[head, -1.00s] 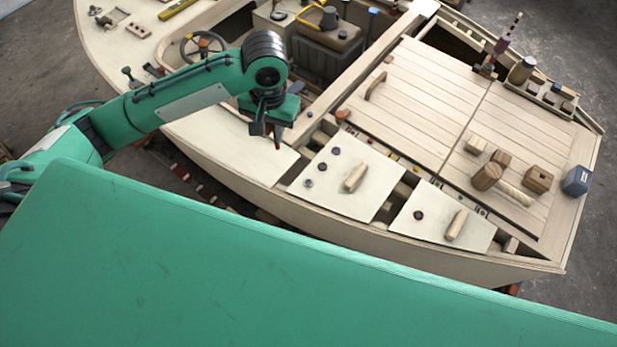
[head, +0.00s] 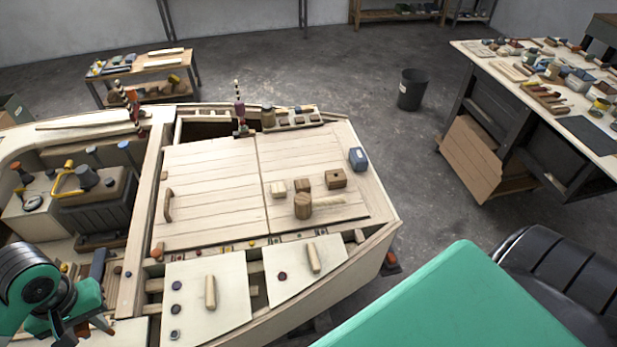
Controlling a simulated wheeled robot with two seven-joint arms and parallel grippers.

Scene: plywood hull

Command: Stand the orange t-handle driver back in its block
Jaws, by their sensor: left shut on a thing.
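My left gripper (head: 72,332) is at the bottom left, over the near left part of the plywood hull, cut by the frame edge. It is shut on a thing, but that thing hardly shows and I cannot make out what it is. I cannot pick out the orange t-handle driver for sure. A brown wooden block with a dark hole in its top (head: 336,179) stands on the right deck hatch. I cannot tell whether it is the driver's block. My right gripper is not in view.
Pale panels with handles (head: 209,315) lie at the near side. A cluttered workbench (head: 500,62) and a black bin (head: 412,89) stand beyond open floor.

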